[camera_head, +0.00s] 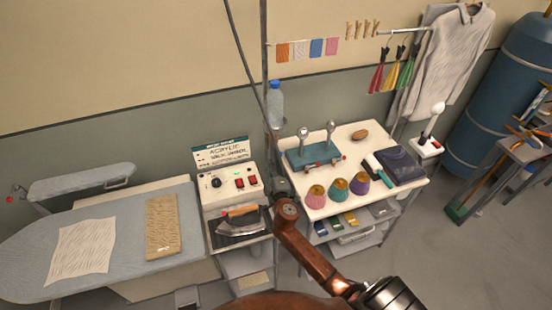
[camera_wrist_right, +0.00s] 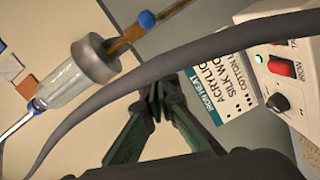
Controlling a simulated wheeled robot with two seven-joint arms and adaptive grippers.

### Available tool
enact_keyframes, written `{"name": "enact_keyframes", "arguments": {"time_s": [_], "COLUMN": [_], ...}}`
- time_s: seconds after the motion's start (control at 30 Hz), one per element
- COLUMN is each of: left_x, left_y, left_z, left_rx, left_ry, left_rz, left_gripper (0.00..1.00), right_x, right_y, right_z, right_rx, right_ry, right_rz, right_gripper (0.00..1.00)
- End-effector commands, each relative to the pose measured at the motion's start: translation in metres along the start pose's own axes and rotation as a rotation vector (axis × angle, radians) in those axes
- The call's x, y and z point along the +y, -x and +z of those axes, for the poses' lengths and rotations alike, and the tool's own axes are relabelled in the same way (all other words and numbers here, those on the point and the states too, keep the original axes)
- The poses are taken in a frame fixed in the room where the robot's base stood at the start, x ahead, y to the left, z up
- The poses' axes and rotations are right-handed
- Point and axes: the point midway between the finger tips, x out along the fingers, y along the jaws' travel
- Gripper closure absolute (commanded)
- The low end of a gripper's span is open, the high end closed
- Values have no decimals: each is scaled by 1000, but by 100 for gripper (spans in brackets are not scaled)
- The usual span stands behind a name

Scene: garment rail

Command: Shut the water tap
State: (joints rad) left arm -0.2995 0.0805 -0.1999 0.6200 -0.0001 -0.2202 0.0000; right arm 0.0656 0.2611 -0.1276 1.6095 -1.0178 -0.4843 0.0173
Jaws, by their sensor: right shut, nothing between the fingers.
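In the right wrist view, a brass pipe (camera_wrist_right: 178,12) with a round blue knob (camera_wrist_right: 147,19) runs along the top edge, below a clear bottle (camera_wrist_right: 66,84) with a metal collar; this looks like the water tap. Whether it is open cannot be told. In the head view the bottle (camera_head: 275,98) stands upright by the wall, and the tap is too small or hidden. My right gripper (camera_wrist_right: 168,84) is shut and empty, apart from the knob in that view. In the head view my right wrist (camera_head: 281,187) is below the bottle. My left gripper is not in view.
A grey hose (camera_wrist_right: 185,62) crosses in front of my right fingers. A control box (camera_head: 232,185) with an iron (camera_head: 240,222) stands left of my arm. An ironing board (camera_head: 110,205) is further left. A white table (camera_head: 352,200) with thread cones is on the right.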

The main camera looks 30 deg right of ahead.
Motion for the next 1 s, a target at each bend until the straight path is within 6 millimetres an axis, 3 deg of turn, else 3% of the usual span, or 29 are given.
{"name": "enact_keyframes", "arguments": {"time_s": [0.17,0.23,0.43,1.0], "left_x": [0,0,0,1], "left_y": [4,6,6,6], "left_z": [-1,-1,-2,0], "left_rx": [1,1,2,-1], "left_ry": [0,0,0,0], "left_rz": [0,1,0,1], "left_gripper": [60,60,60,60], "right_x": [1,0,0,-2], "right_y": [-35,-35,-40,-42], "right_z": [2,17,35,36], "right_rx": [-2,-4,-2,16], "right_ry": [2,5,2,1], "right_rz": [0,-1,0,-5], "right_gripper": [100,100,100,100]}}
